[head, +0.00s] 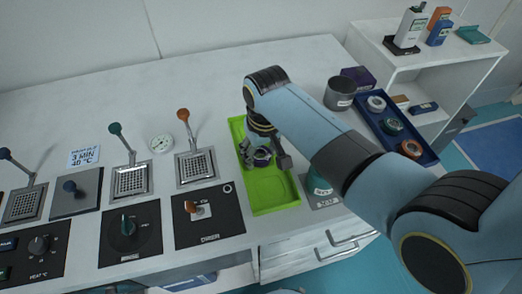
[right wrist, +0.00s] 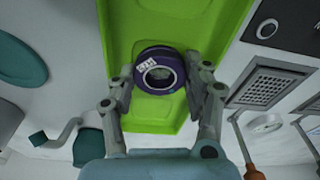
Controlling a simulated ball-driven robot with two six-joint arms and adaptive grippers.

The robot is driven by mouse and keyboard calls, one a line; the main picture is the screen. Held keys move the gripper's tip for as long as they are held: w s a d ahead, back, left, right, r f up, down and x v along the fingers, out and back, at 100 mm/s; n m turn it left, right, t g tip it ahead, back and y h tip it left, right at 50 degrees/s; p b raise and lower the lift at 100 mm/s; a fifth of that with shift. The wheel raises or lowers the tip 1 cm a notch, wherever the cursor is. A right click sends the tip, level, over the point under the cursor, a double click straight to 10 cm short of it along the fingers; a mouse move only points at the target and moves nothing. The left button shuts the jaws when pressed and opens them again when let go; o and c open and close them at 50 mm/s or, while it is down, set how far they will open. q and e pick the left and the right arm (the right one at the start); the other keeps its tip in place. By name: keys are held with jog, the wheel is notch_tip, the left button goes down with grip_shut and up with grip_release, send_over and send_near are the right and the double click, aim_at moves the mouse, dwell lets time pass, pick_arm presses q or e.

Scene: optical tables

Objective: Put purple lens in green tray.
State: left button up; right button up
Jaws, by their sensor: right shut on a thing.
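The green tray (head: 272,190) lies on the white table in the middle of the head view, long side running front to back. My right gripper (head: 264,163) is over the tray's middle, pointing down. It is shut on the purple lens (head: 261,155), a short dark purple ring. In the right wrist view, the lens (right wrist: 159,68) sits between the two fingers, with a white label on its side and the green tray (right wrist: 190,22) behind it. I cannot tell whether the lens touches the tray floor. My left gripper is not in view.
Panels with levers stand left of the tray, the nearest with an orange-knobbed lever (head: 184,130). A teal object (head: 319,183) stands close to its right. A dark blue tray (head: 398,128) holds several lenses, with a grey pot (head: 340,93) beside it.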

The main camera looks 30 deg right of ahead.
aim_at(263, 159)
jog(key=o, duration=1)
jog(key=shift+s+f, duration=0.2)
jog(key=shift+f, duration=0.05)
jog(key=shift+c, duration=0.2)
jog(key=shift+o, duration=0.2)
jog(key=shift+w+f, duration=0.1)
jog(key=shift+f, duration=0.05)
notch_tip(263, 159, up, 13)
jog(key=s, duration=0.1)
jog(key=shift+p, duration=0.35)
jog(key=shift+s, duration=0.1)
